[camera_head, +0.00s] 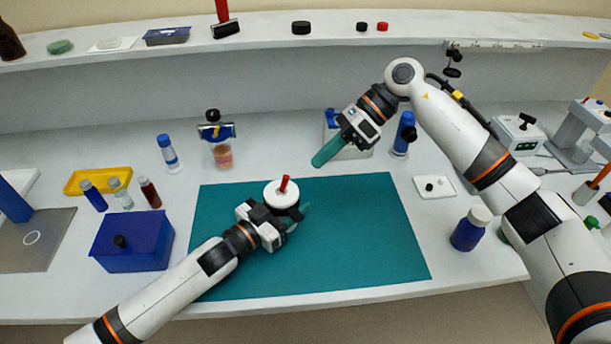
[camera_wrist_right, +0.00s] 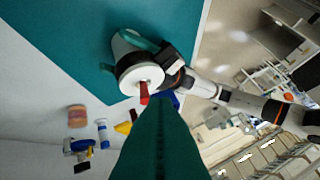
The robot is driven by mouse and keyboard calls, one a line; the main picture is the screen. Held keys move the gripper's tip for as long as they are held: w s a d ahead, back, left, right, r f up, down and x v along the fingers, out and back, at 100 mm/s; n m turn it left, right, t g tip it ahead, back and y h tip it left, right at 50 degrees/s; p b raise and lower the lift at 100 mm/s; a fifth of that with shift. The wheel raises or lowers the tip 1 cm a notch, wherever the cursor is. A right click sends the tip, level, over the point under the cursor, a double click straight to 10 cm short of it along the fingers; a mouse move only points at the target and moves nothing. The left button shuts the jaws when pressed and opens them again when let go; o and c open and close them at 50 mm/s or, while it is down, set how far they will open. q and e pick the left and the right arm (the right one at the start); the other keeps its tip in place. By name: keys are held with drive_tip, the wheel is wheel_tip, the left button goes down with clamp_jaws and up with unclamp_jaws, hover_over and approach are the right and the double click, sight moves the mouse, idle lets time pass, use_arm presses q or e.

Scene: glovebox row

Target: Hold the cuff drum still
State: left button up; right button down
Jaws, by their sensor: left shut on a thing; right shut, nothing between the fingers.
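The cuff drum (camera_head: 281,194) is a white round drum with a red peg standing up from its top. It stands on the teal mat (camera_head: 370,240), and it also shows in the right wrist view (camera_wrist_right: 140,78). My left gripper (camera_head: 296,216) is shut on the drum at its near side, with its teal fingers around the lower part. The exact contact is partly hidden by the gripper body. My right gripper (camera_head: 319,160) is shut and empty, raised above the mat's back edge, behind and right of the drum. Its teal fingers (camera_wrist_right: 160,125) fill the lower middle of the right wrist view.
A blue box (camera_head: 133,242) and a yellow tray (camera_head: 98,181) stand left of the mat. A blue bottle (camera_head: 468,231) with a white cap stands to the right, near my right arm. The mat's right half is clear.

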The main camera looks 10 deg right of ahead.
drive_tip(key=d+f+t+y, duration=0.2)
drive_tip(key=d+y, duration=0.1)
drive_tip(key=d, duration=0.6)
drive_tip(key=shift+d+f+n, duration=0.15)
drive_tip(key=shift+n, duration=0.25)
approach(287, 185)
wheel_tip(287, 185, down, 4)
drive_tip(key=a, duration=0.4)
drive_tip(key=shift+s+a+r, duration=0.15)
drive_tip(key=shift+s+r, duration=0.05)
drive_tip(key=shift+r, duration=0.2)
drive_tip(key=shift+a+r, duration=0.2)
drive_tip(key=shift+a, duration=0.25)
